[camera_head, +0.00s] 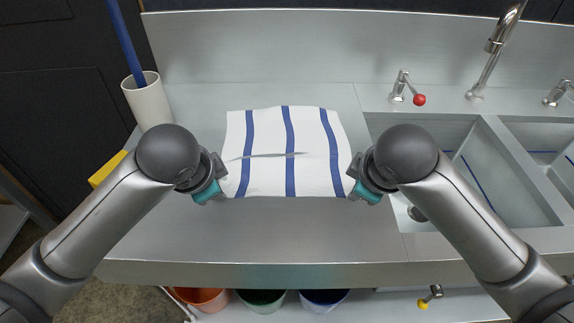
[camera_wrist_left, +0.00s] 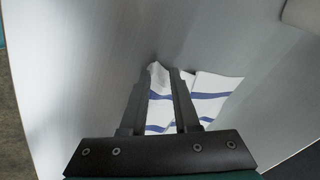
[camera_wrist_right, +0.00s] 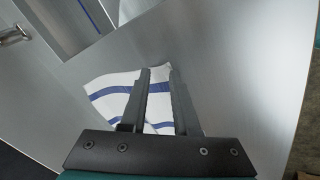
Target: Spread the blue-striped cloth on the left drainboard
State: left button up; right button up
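The white cloth with blue stripes (camera_head: 268,130) lies spread on the left drainboard (camera_head: 270,235), nearly flat. A narrow crease runs across its middle. Its far edge is slightly wavy. My left gripper (camera_head: 221,166) is at the cloth's left edge and my right gripper (camera_head: 354,167) at its right edge. In the left wrist view, the fingers (camera_wrist_left: 162,70) stand apart with part of the cloth (camera_wrist_left: 210,85) between and beyond them. In the right wrist view, the fingers (camera_wrist_right: 158,72) also stand apart, with the cloth (camera_wrist_right: 110,88) between and beyond. Whether the fingertips touch it is unclear.
A white holder (camera_head: 148,103) with a blue handle stands at the back left. A yellow object (camera_head: 107,169) is at the left edge. Sink basins (camera_head: 440,150), a red-knobbed tap (camera_head: 418,99) and a tall faucet (camera_head: 490,50) are at right. Coloured buckets (camera_head: 262,300) sit below the counter.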

pick_arm(q)
jog(key=o, duration=0.3)
jog(key=shift+s, duration=0.1)
pick_arm(e)
jog(key=o, duration=0.3)
pick_arm(q)
jog(key=shift+o, duration=0.2)
jog(key=shift+s+d+r, duration=0.1)
jog(key=shift+r, duration=0.25)
pick_arm(e)
jog(key=shift+o, duration=0.2)
jog(key=shift+s+a+r, duration=0.1)
jog(key=shift+s+r, duration=0.1)
jog(key=shift+r, duration=0.15)
pick_arm(q)
jog(key=s+v, duration=0.1)
jog(key=v, duration=0.9)
jog(key=shift+f, duration=0.2)
pick_arm(e)
jog(key=s+v, duration=0.1)
jog(key=v, duration=0.9)
jog(key=shift+f, duration=0.2)
